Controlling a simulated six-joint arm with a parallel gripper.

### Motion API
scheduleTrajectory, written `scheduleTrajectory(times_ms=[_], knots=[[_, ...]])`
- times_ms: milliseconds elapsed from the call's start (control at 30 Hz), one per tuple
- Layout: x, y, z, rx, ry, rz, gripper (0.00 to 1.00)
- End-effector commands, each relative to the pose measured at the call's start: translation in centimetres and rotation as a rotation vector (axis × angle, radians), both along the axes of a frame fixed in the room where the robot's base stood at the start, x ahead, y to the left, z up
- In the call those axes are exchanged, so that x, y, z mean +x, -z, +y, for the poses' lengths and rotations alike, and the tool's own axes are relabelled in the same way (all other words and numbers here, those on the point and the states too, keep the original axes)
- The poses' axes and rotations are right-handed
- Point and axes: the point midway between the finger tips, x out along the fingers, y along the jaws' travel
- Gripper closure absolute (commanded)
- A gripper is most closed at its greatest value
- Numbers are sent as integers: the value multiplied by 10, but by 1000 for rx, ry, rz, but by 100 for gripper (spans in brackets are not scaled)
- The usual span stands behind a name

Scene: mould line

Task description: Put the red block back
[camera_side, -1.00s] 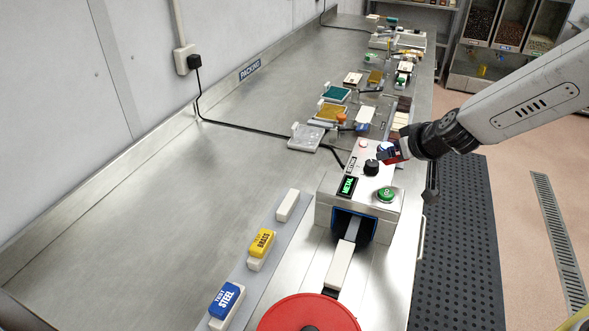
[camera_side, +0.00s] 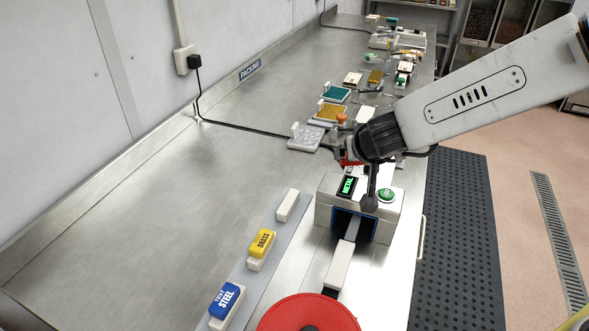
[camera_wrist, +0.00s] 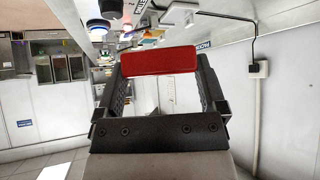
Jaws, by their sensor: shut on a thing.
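The red block (camera_wrist: 158,62) is held between the two fingers of my gripper (camera_wrist: 160,78) in the wrist view. In the side view my gripper (camera_side: 352,158) is above the far left part of the grey machine, and only a small red bit of the block (camera_side: 349,163) shows past it. The grey strip (camera_side: 262,225) carries white stands. A blue block marked TEST STEEL (camera_side: 226,299) and a yellow block marked TEST BRASS (camera_side: 262,242) sit on two of them. The far white stand (camera_side: 287,205) is bare.
The grey machine (camera_side: 325,213) shows a green METAL display (camera_side: 347,186) and a green button (camera_side: 386,195). Moulds crowd the back of the bench. The bench left of the strip is clear.

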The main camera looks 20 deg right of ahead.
Motion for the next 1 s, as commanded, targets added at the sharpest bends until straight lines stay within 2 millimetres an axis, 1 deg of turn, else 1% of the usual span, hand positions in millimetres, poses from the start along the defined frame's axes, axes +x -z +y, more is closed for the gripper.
scheduleTrajectory(times_ms=[33, 200, 333, 500, 767, 867, 1000], knots=[[-6, 2, 12, -1, 13, 1, 76], [-25, 8, 38, 0, 61, 0, 76], [-35, 11, 50, 1, 77, 0, 76], [-41, 13, 56, 1, 87, 0, 76], [-38, 14, 58, 2, 88, -1, 76], [-33, 17, 60, 1, 88, 0, 76], [-19, 24, 64, 1, 88, 0, 76]])
